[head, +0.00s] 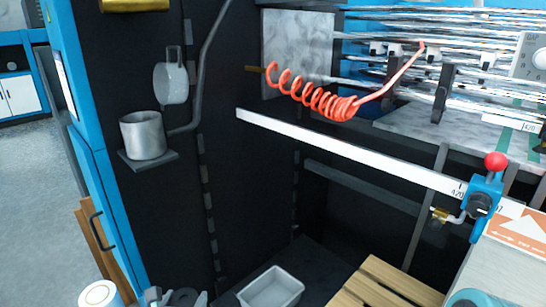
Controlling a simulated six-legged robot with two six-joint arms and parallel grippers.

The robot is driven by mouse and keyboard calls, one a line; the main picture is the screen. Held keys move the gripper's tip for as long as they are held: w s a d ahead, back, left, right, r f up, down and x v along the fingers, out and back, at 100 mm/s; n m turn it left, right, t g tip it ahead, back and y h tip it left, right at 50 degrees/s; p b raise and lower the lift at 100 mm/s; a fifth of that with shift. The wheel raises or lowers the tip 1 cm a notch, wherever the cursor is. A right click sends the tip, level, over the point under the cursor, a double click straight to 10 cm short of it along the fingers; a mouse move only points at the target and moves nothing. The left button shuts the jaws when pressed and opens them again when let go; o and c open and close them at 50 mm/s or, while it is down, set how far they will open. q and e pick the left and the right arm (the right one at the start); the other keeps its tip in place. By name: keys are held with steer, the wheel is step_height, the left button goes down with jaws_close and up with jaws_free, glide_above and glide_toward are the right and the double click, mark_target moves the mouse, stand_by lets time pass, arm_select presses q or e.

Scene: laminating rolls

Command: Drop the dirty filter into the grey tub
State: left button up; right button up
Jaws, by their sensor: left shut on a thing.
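My left gripper (178,298) is at the bottom edge of the head view, left of centre, and only its top shows. It is shut on a dark grey thing (183,297), which looks like the dirty filter; most of it is cut off by the frame edge. The grey tub (270,290), a pale open rectangular box, stands on the dark floor right of my left gripper, with a gap between them in the picture. The tub looks empty where I see inside. My right gripper is not in view.
A wooden pallet (385,287) lies right of the tub. A white rail (350,153) and red coiled hose (318,98) cross the machine above.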

arm_select(q)
steer(key=r+p, duration=0.1)
steer(key=r, duration=0.1)
steer(key=r+p, duration=0.2)
steer(key=r, duration=0.1)
steer(key=s+r+p, duration=0.1)
steer(key=r, duration=0.1)
steer(key=shift+r+p, duration=0.3)
steer(key=shift+p, duration=0.1)
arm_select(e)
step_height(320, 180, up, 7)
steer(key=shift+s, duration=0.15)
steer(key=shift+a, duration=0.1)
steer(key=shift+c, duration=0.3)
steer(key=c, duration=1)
arm_select(q)
steer(key=shift+w, duration=0.15)
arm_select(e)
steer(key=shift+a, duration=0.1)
